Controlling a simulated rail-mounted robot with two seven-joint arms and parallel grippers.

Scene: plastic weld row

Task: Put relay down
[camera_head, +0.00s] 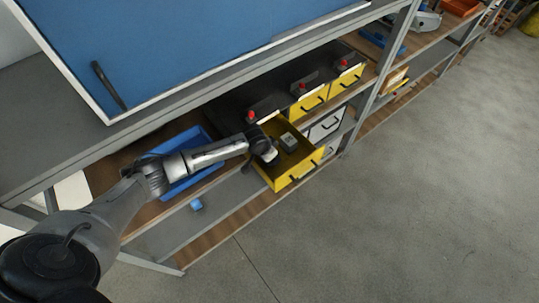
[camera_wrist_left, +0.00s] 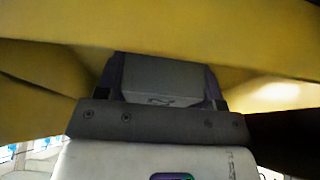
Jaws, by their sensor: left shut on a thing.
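A small grey block, the relay (camera_head: 289,141), shows in the head view inside the pulled-out yellow drawer (camera_head: 299,174). My left gripper (camera_head: 284,144) reaches into the drawer from the left and is shut on the relay. In the left wrist view the relay (camera_wrist_left: 160,80) sits between the two dark fingers of the gripper (camera_wrist_left: 163,88), with the yellow drawer walls (camera_wrist_left: 50,65) around it. I cannot tell whether the relay touches the drawer floor. My right gripper is in neither view.
Two more yellow drawers (camera_head: 308,104) with red knobs above sit shut to the right. White drawers (camera_head: 326,126) are below them. A blue tray (camera_head: 190,182) stands on the shelf under my left arm, and a small blue object (camera_head: 196,204) lies lower. The grey floor at right is clear.

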